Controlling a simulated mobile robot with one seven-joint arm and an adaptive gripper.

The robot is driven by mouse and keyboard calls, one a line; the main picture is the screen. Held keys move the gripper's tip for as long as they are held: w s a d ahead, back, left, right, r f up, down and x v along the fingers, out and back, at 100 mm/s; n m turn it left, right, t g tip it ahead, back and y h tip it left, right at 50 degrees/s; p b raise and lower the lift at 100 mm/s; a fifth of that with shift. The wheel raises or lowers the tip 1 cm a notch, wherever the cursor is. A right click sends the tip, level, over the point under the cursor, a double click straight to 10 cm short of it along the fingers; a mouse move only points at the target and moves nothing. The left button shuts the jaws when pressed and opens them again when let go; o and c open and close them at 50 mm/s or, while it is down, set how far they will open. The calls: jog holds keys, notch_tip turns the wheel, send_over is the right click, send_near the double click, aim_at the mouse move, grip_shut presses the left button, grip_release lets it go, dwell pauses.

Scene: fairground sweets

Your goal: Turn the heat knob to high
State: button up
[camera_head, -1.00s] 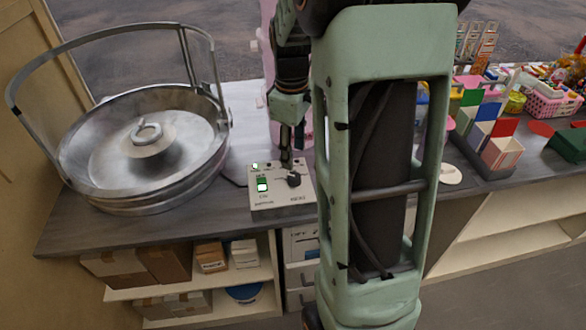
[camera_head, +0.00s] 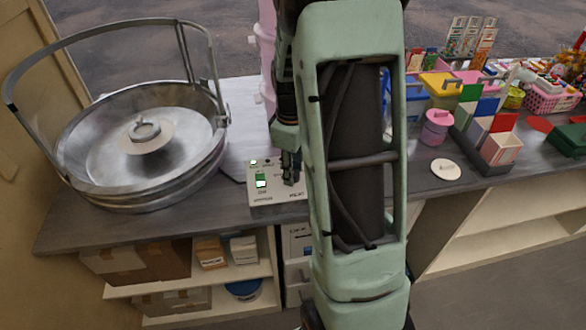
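A small light-grey control box (camera_head: 264,199) stands on the dark counter to the right of the big metal bowl. It has a lit green switch (camera_head: 261,181) and printed labels too small to read. My gripper (camera_head: 290,180) points down over the right part of the box's top, where the dark heat knob is. The gripper and my arm cover the knob and the box's right side. I cannot tell whether the fingers touch the knob or are open or shut.
The wide metal floss bowl (camera_head: 140,185) with a raised curved guard fills the left of the counter (camera_head: 235,215). To the right of my arm are a pink lidded jar (camera_head: 436,130), a cream disc (camera_head: 445,169) and several coloured boxes. Cartons sit on the shelf below.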

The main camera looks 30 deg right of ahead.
jog(key=c, duration=0.7)
jog(key=shift+c, duration=0.2)
jog(key=shift+m, duration=0.3)
jog(key=m, duration=1)
jog(key=shift+m+g, duration=0.3)
jog(key=shift+m, duration=0.1)
jog(key=m+p, duration=0.1)
jog(key=m, duration=0.5)
jog(key=shift+w+r, duration=0.1)
jog(key=shift+w, duration=0.05)
jog(key=m+p, duration=0.2)
jog(key=m, duration=0.4)
jog(key=shift+m, duration=0.4)
